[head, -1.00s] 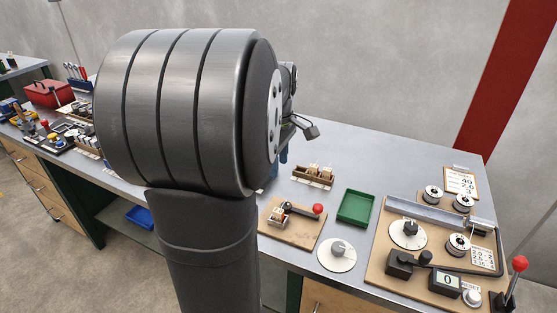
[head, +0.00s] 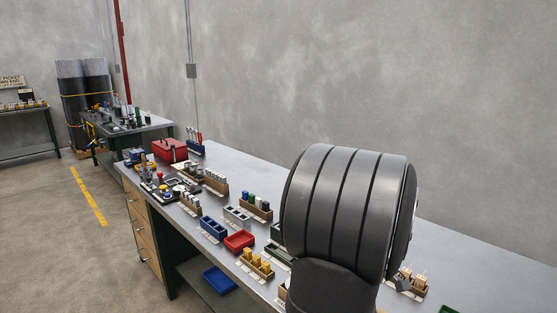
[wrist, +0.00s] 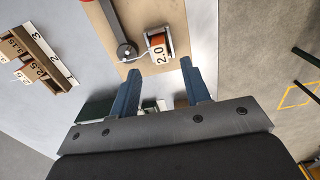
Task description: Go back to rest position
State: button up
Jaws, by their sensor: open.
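My gripper (wrist: 160,67) shows in the wrist view with its two blue fingers spread apart and nothing held between them. A small block labelled 2.0 (wrist: 158,53), with an orange-brown part, sits on a wooden board (wrist: 187,18) just beyond the fingertips. A dark rod with a round end (wrist: 126,50) lies left of the block. In the head view a thick dark link of my arm fills the lower right and hides the gripper.
In the wrist view, a wooden rack with numbered labels (wrist: 50,62) is at the left. In the head view, the workbench (head: 228,163) carries a red toolbox (head: 170,150), a red tray (head: 239,241), a blue holder (head: 213,228) and a rack of yellow pieces (head: 257,264).

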jog(key=shift+f, duration=2.4)
jog(key=shift+f, duration=0.1)
